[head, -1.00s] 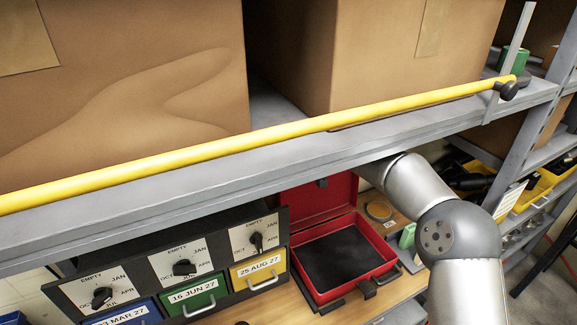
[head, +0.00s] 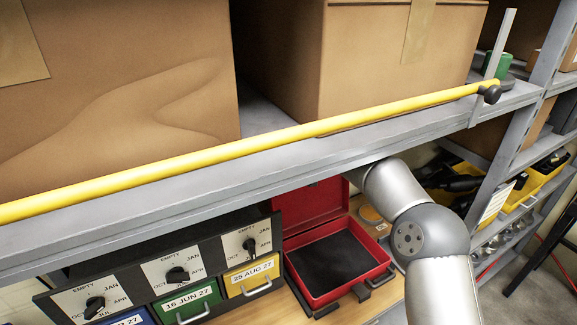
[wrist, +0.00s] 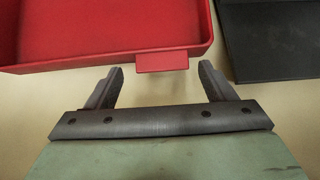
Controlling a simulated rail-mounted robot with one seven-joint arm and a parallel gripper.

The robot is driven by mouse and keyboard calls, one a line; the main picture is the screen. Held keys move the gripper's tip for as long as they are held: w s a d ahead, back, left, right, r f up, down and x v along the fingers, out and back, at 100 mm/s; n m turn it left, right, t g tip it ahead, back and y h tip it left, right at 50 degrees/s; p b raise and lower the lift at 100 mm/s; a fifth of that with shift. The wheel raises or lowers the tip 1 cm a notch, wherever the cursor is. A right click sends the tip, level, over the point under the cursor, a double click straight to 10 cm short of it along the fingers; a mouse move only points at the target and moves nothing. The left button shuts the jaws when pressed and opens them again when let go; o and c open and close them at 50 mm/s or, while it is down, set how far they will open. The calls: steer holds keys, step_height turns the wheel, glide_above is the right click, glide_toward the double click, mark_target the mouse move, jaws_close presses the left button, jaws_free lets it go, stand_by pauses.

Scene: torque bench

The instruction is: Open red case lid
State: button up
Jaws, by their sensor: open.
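The red case (head: 330,296) sits on the wooden bench under the shelf, with a dark lining inside. Its red lid (head: 312,214) stands raised at the back, its upper part hidden by the shelf. In the wrist view, a red tray-like part (wrist: 40,66), which looks like the lid, shows at the top with a small red tab (wrist: 162,61) on its edge. My gripper (wrist: 160,72) is open and empty. Its fingertips lie on either side of the tab, with gaps visible. In the head view my gripper is hidden behind my arm and the shelf.
A grey shelf (head: 200,180) with a yellow pole (head: 250,142) and cardboard boxes hangs over the case. Labelled drawers with dials (head: 178,275) stand left of it. A dark panel (wrist: 270,40) is at the right in the wrist view. Yellow bins (head: 540,180) stand far right.

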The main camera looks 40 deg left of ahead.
steer(key=s+d+b, duration=0.5)
steer(key=d+b, duration=0.2)
steer(key=d, duration=0.4)
steer(key=shift+s+d+r, duration=0.25)
steer(key=shift+d+r, duration=0.05)
steer(key=shift+r, duration=0.15)
steer(key=s+d+f+m+h, duration=0.1)
steer(key=s+d+m+h, duration=0.15)
steer(key=d, duration=1.25)
steer(key=s+d+f+m+h, duration=0.1)
steer(key=d+f+m+h, duration=0.15)
steer(key=d, duration=1.35)
steer(key=s+d+f+m+g+h, duration=0.1)
steer(key=s+d+f+m, duration=0.3)
steer(key=s+d, duration=1.5)
steer(key=d+m+g, duration=0.1)
steer(key=m, duration=0.2)
steer(key=shift+s+f+m+g+h, duration=0.15)
steer(key=shift+s+m+g+h, duration=0.15)
steer(key=shift+s+m+h, duration=0.1)
